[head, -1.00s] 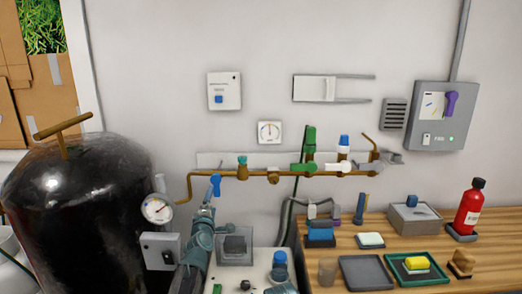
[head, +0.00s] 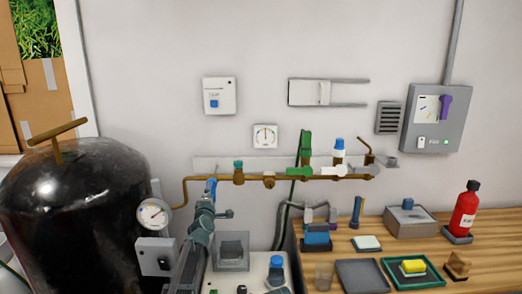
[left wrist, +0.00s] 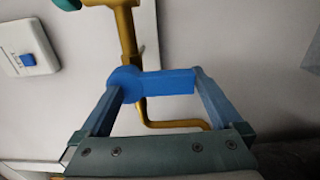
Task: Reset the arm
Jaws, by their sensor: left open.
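My left gripper (head: 211,188) is raised on my left arm in front of the wall pipe (head: 310,178), at the pipe's left part. In the left wrist view its two blue fingers (left wrist: 162,88) stand apart, so it is open. A blue bar with a round hub (left wrist: 165,83) shows between the fingers, in front of the brass pipe (left wrist: 126,35). I cannot tell whether the fingers touch it. My right gripper is not in view.
A black tank (head: 75,210) stands at the left, with a gauge (head: 153,214) beside it. A wooden table (head: 480,262) at the right holds a red bottle (head: 466,210), a green tray (head: 432,282) and a grey tray (head: 362,276). The wall above the pipe carries several boxes.

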